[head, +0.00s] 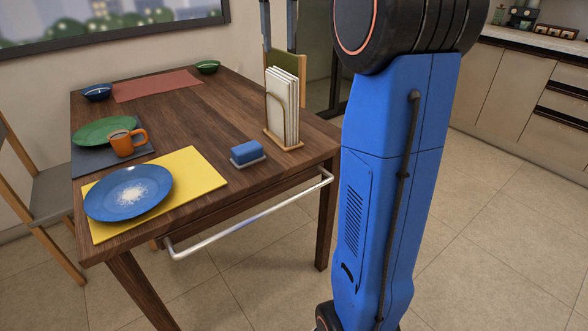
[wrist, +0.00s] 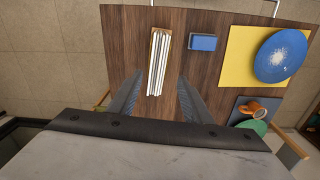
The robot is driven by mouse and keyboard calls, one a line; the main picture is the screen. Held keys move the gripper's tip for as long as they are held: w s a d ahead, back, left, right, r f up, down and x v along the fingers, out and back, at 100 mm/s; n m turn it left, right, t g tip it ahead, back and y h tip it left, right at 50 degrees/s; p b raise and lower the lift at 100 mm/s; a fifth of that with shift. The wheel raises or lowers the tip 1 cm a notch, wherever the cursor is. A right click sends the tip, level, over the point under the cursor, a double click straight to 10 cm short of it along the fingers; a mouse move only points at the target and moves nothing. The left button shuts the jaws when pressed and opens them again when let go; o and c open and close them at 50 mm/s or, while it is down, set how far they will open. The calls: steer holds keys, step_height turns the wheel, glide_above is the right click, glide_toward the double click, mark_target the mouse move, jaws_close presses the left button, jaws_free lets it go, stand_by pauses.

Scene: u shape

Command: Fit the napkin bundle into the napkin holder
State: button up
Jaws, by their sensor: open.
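The white napkin bundle (head: 292,105) stands upright in the napkin holder, which has a wooden base (head: 285,146) and a thin loop at its side. The holder is on the table near its right edge. In the wrist view the bundle (wrist: 158,66) shows as white strips seen from above, with the holder's tan base (wrist: 154,34) at its far end. My gripper (head: 279,50) is open and empty above the bundle. In the wrist view its two fingers (wrist: 158,78) point down on either side of the bundle, apart from it.
A blue sponge-like block (head: 247,152) lies left of the holder. The yellow mat (head: 205,171) with a blue plate (head: 128,192), an orange mug (head: 124,143) and a green plate (head: 96,130) are farther left. An olive chair back (head: 287,62) appears behind the holder. A metal rail (head: 250,220) runs along the table's side.

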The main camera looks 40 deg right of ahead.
steer(key=s+a+f+t, duration=0.1)
steer(key=s+a+f, duration=0.45)
steer(key=s, duration=0.25)
steer(key=s+a+f+t, duration=0.2)
steer(key=s+a+f, duration=0.35)
steer(key=s, duration=0.25)
steer(key=s+a+f+t, duration=0.1)
steer(key=s+a+f, duration=0.1)
steer(key=s+f, duration=0.5)
steer(key=s+a+f, duration=0.2)
steer(key=s+f, duration=0.4)
steer(key=f, duration=0.6)
steer(key=shift+s+a+n+t, duration=0.2)
steer(key=shift+s+n+t, duration=0.1)
steer(key=shift+s+t, duration=0.1)
steer(key=shift+r, duration=0.1)
